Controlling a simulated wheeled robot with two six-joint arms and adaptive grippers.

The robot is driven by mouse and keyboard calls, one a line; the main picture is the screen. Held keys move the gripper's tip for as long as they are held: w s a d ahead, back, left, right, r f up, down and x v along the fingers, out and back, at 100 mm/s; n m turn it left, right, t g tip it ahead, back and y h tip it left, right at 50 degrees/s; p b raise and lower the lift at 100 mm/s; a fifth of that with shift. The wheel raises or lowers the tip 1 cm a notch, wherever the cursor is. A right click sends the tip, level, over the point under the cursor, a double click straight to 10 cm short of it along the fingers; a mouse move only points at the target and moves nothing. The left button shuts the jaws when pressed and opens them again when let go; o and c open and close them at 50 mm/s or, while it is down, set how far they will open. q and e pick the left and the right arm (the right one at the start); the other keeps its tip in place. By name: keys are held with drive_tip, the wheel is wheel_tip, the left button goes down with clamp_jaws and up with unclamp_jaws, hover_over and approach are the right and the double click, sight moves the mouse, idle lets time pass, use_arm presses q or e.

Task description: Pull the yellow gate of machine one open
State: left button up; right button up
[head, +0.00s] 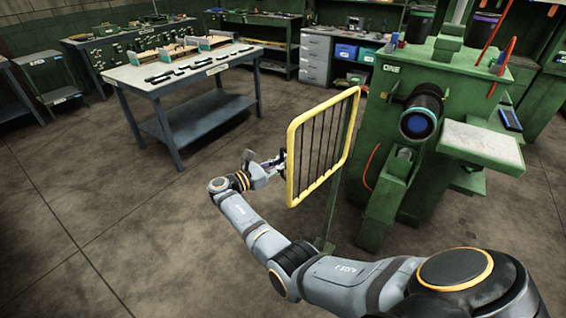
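The yellow gate (291,165) is a yellow tube frame with dark vertical bars, standing upright beside a green post (334,212). Behind it to the right is the green machine one (440,90), marked "ONE". My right arm comes in from the lower right and reaches in front of the gate. My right gripper (275,165) is at the left upright of the gate frame, at about mid-height. Its fingers are small and partly blend with the gate edge, so I cannot tell whether they touch or grip it. My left gripper is out of view.
A work table (180,72) with several dark parts and boxes stands at the upper left. A grey drawer cabinet (315,58) and shelves line the back. A pale plate (482,143) juts from the machine. The floor left of the gate is clear.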

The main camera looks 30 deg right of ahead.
drive_tip(key=o, duration=0.5)
drive_tip(key=shift+w+a, duration=0.1)
drive_tip(key=shift+a, duration=0.2)
drive_tip(key=shift+c, duration=0.2)
drive_tip(key=shift+d, duration=0.15)
drive_tip(key=a, duration=1.2)
drive_tip(key=shift+s, duration=0.3)
drive_tip(key=shift+f, duration=0.1)
